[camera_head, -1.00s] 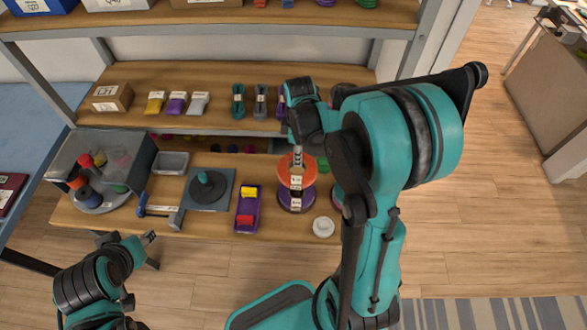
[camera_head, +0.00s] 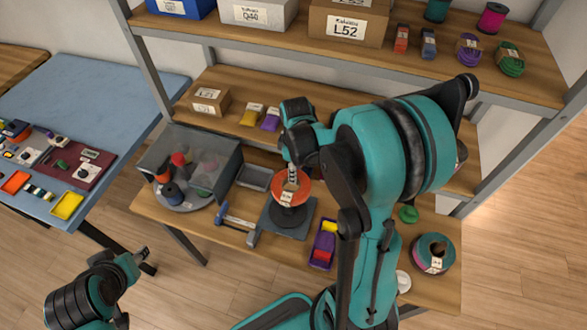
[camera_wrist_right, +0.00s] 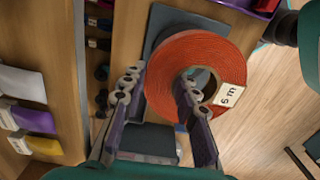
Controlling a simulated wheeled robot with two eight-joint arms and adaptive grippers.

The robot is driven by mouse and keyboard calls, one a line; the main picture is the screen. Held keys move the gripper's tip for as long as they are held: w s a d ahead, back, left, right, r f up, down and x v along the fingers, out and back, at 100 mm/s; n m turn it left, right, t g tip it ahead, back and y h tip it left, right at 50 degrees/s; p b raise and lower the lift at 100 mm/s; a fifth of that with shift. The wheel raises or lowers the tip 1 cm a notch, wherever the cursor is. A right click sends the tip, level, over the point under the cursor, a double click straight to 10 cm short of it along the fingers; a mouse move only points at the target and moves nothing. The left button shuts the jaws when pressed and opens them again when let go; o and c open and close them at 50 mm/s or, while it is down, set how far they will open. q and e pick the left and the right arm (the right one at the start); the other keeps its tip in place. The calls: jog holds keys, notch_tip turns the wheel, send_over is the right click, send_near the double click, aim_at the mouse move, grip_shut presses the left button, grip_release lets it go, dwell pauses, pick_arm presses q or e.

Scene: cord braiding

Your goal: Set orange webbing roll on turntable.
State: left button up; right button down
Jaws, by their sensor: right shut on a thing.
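My right gripper (camera_head: 291,180) is shut on the rim of the orange webbing roll (camera_head: 305,186), which has a white label. In the right wrist view the fingers (camera_wrist_right: 160,90) pinch one side of the orange roll (camera_wrist_right: 228,50), whose hole shows beside them. In the head view the roll appears over the dark turntable (camera_head: 292,216) on its square base and hides its peg. I cannot tell whether roll and turntable touch. My left gripper (camera_head: 142,253) is low at the left, away from the bench, seemingly empty; its finger opening is unclear.
Left of the turntable are a blue-handled tool (camera_head: 236,222), a grey bin (camera_head: 254,177) and a clear-sided case (camera_head: 218,150) with spools. A purple tray (camera_head: 321,245) stands close at right. A teal-and-purple roll stack (camera_head: 433,253) is farther right. A shelf board (camera_head: 225,115) overhangs behind.

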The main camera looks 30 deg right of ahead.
jog(key=shift+w+a, duration=0.4)
jog(key=shift+s+f+b, duration=0.1)
jog(key=shift+f+b, duration=0.15)
jog(key=shift+b, duration=0.05)
jog(key=shift+f+b, duration=0.6)
jog(key=shift+f, duration=0.25)
pick_arm(q)
jog(key=shift+a+f+b, duration=0.15)
jog(key=shift+f+b, duration=0.7)
jog(key=shift+f, duration=0.4)
jog(key=shift+a+f+b, duration=0.1)
jog(key=shift+f+b, duration=0.7)
jog(key=shift+f, duration=0.45)
pick_arm(e)
jog(key=shift+f, duration=2.05)
jog(key=c, duration=1.9)
grip_release()
jog(key=shift+c, duration=0.2)
grip_shut()
pick_arm(q)
jog(key=shift+f+b, duration=2.4)
jog(key=shift+b, duration=0.05)
pick_arm(e)
jog(key=shift+f, duration=2.8)
